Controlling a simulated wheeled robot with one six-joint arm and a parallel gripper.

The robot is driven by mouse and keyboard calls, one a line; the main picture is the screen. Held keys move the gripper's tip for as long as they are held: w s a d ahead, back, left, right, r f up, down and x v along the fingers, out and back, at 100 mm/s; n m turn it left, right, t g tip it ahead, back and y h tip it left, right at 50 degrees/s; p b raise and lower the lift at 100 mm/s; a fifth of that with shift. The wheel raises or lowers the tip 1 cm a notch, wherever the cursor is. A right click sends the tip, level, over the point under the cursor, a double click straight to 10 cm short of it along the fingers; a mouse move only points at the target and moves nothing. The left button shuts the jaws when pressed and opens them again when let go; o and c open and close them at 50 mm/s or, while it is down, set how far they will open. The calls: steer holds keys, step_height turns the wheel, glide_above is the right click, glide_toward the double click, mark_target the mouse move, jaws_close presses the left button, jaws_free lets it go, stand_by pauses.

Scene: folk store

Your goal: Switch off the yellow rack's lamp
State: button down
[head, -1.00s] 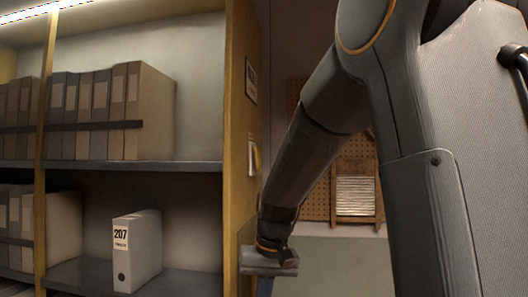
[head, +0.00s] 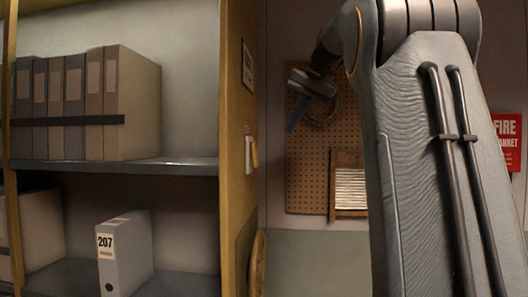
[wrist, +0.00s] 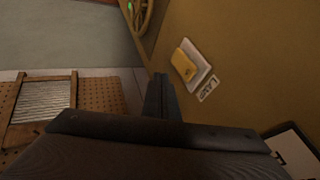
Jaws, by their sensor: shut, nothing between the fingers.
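The yellow rack (head: 237,185) stands at left with its end panel facing my arm. On that panel is a small yellow switch (head: 255,155) on a pale plate. The wrist view shows the yellow switch (wrist: 184,64) larger, with a white label (wrist: 208,89) beside it that seems to read LAMP, upside down. My gripper (head: 294,115) is shut and empty, to the right of the switch and higher in the head view. In the wrist view its fingertips (wrist: 160,82) point past the panel, apart from the switch. The rack's lamp is out of view; the shelves look lit.
Shelves hold brown binders (head: 85,100) and a white 207 binder (head: 124,252). A handwheel (head: 258,268) sits low on the panel, a framed sign (head: 249,66) higher up. Behind are a pegboard (head: 300,170), a slatted wooden board (head: 350,190) and a red fire-blanket sign (head: 507,140).

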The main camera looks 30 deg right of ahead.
mark_target(255, 155)
steer(key=shift+f, duration=0.1)
steer(key=w+a+f+p, duration=0.3)
steer(key=w+a+f, duration=0.2)
steer(key=w+f, duration=0.2)
steer(key=shift+w+f, duration=0.35)
steer(key=shift+f, duration=0.5)
